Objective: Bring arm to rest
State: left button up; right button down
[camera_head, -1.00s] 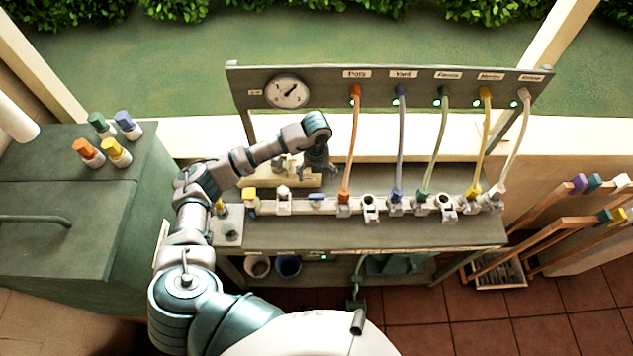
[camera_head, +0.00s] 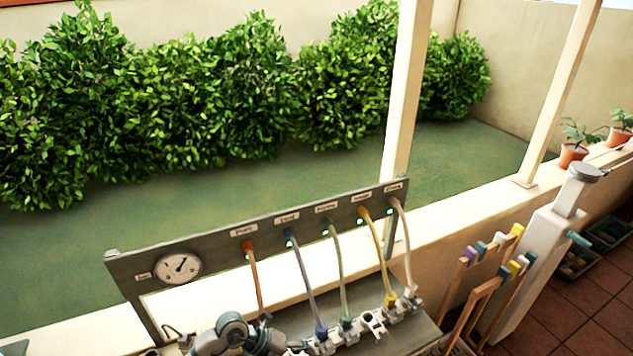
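My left arm's wrist and gripper (camera_head: 268,337) show at the bottom edge of the head view, in front of the hose panel (camera_head: 213,244). The fingers are small, dark and partly cut off, so I cannot tell whether they are open or shut. The gripper is close to the lower end of the orange hose (camera_head: 254,275), left of the blue hose (camera_head: 305,280); contact cannot be told. The rest of the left arm is below the picture. My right gripper is out of view.
Green (camera_head: 338,270), yellow (camera_head: 377,250) and pale (camera_head: 405,240) hoses run from the panel to fittings on the bench. A round gauge (camera_head: 178,268) is at the panel's left. Long-handled tools (camera_head: 478,290) and a white pedestal (camera_head: 530,262) stand right. Hedges (camera_head: 230,90) are behind.

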pick_arm(q)
jog(key=s+d+r+n+t+h, duration=0.2)
jog(key=d+r+h, duration=0.6)
jog(key=r, duration=0.2)
jog(key=w+a+r+n+t+y, duration=0.25)
jog(key=a+n+t, duration=0.25)
jog(key=n+t, duration=0.3)
jog(key=w+a+r+n+t+y, duration=0.2)
jog(key=a+r+n+t, duration=0.15)
jog(key=n+t, duration=0.5)
jog(key=s+a+f+n+g+y, duration=0.2)
jog(key=a+f+n+g+y, duration=0.1)
jog(key=a+f+n+y, duration=1.05)
jog(key=s+a+f+g, duration=0.1)
jog(key=s+f+g, duration=0.5)
jog(key=s+f, duration=0.45)
jog(key=s+a+f+g, duration=0.1)
jog(key=s+f+g, duration=0.55)
jog(key=s, duration=0.65)
notch_tip(320, 180, down, 27)
jog(key=b, duration=0.1)
jog(key=s+a+f+g+b, duration=0.1)
jog(key=s+a+f+g, duration=0.1)
jog(key=s+f, duration=1.5)
jog(key=shift+s+a+f+m+h, duration=0.3)
jog(key=shift+s+a+m, duration=0.1)
jog(key=shift+s+a, duration=0.3)
